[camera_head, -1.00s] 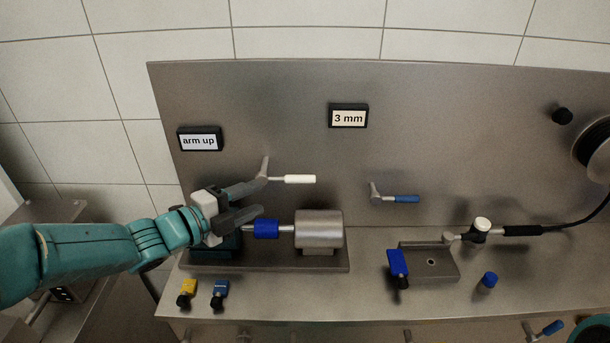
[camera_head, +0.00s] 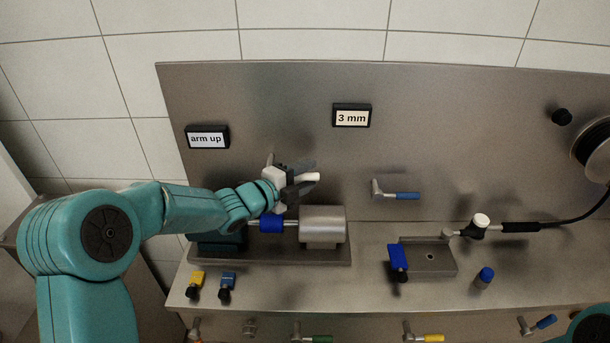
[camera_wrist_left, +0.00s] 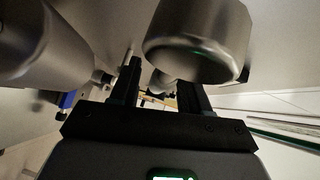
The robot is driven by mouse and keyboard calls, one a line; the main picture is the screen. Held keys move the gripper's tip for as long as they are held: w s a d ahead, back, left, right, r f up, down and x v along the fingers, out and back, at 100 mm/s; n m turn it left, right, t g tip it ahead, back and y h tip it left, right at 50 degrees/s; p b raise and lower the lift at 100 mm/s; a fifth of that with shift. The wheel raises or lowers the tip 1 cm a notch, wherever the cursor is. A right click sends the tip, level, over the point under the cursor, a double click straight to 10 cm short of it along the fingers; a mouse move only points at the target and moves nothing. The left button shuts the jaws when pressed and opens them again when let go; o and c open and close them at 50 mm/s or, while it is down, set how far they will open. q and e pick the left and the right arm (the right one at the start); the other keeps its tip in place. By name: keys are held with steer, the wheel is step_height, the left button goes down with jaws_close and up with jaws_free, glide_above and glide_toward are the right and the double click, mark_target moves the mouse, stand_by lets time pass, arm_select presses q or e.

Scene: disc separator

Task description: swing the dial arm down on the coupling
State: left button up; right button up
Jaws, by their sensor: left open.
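The dial arm's white handle (camera_head: 311,177) sticks out at the steel panel, below the "arm up" sign (camera_head: 206,138). My left gripper (camera_head: 302,182) is open around or right beside this handle; its fingers and wrist hide most of the dial arm. Whether they touch it I cannot tell. The blue coupling (camera_head: 270,223) sits on the shaft below the gripper, beside the steel cylinder (camera_head: 322,226). In the left wrist view, the open fingers (camera_wrist_left: 160,90) reach forward under a large rounded metal shape (camera_wrist_left: 200,40) that I cannot identify surely. My right gripper is out of view.
A "3 mm" sign (camera_head: 352,116) and a blue-handled lever (camera_head: 402,196) are on the panel. Yellow (camera_head: 195,282) and blue (camera_head: 227,283) clamps sit at the bench front. A small steel block (camera_head: 428,257) with a blue flag stands at right. Bench between is clear.

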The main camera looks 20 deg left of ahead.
arm_select(q)
jaws_close()
